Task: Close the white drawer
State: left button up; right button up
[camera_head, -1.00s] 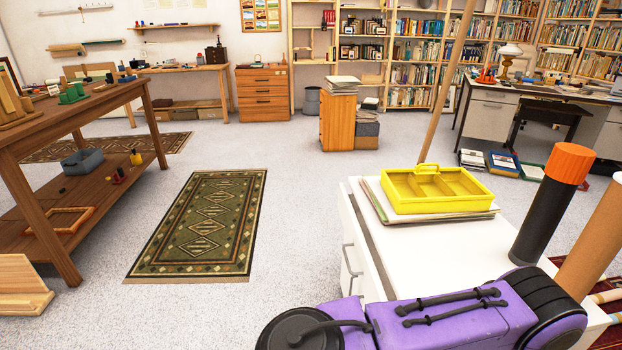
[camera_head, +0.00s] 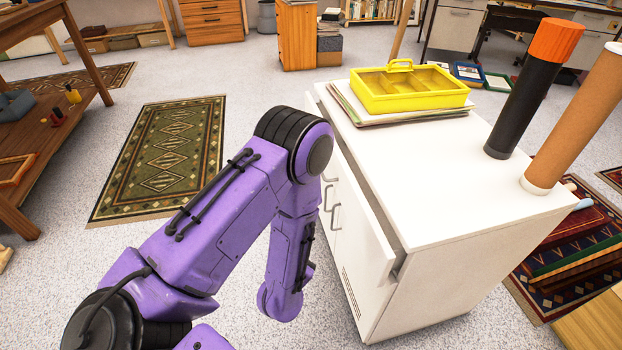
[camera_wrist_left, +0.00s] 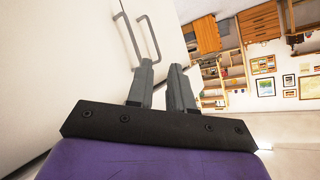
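The white drawer (camera_head: 361,215) is in the left side of a white cabinet (camera_head: 480,235) in the head view. Its front stands out a little from the cabinet, with a narrow gap along the top edge. Grey bar handles (camera_head: 335,216) show on that side, partly behind my left arm. In the left wrist view, a white front (camera_wrist_left: 62,62) fills the left, with grey handles (camera_wrist_left: 150,40) just beyond the fingertips. My left gripper (camera_wrist_left: 163,66) is open, its fingers a little apart with nothing between them. The head view does not show its fingers. My right gripper is in neither view.
On the cabinet top are a yellow tray (camera_head: 385,103) on papers, a black tube with an orange cap (camera_head: 518,112) and a brown tube (camera_head: 570,135). A green rug (camera_head: 165,155) lies on open floor at left. A wooden table (camera_head: 40,118) stands far left.

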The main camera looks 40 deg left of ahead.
pick_arm(q)
jog(key=w+a+r+m+t+y+b, duration=0.1)
jog(key=w+r+t+b, duration=0.1)
jog(key=w, duration=0.3)
jog(key=w+a+r+m+t+y+b, duration=0.1)
jog(key=w+a+r+m+y+b, duration=0.1)
jog(key=w+r, duration=0.3)
jog(key=w+a+r+m+t+y+b, duration=0.1)
jog(key=w+a+r+t+y+b, duration=0.1)
jog(key=w+r, duration=0.2)
jog(key=shift+w+a+t, duration=0.15)
jog(key=shift+w+t, duration=0.15)
jog(key=shift+w, duration=1.35)
jog(key=shift+w+a+r, duration=0.1)
jog(key=shift+w+a, duration=0.05)
jog(key=shift+w, duration=0.15)
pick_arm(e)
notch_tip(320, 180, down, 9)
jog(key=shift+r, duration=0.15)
pick_arm(q)
jog(key=shift+c, duration=0.3)
grip_shut()
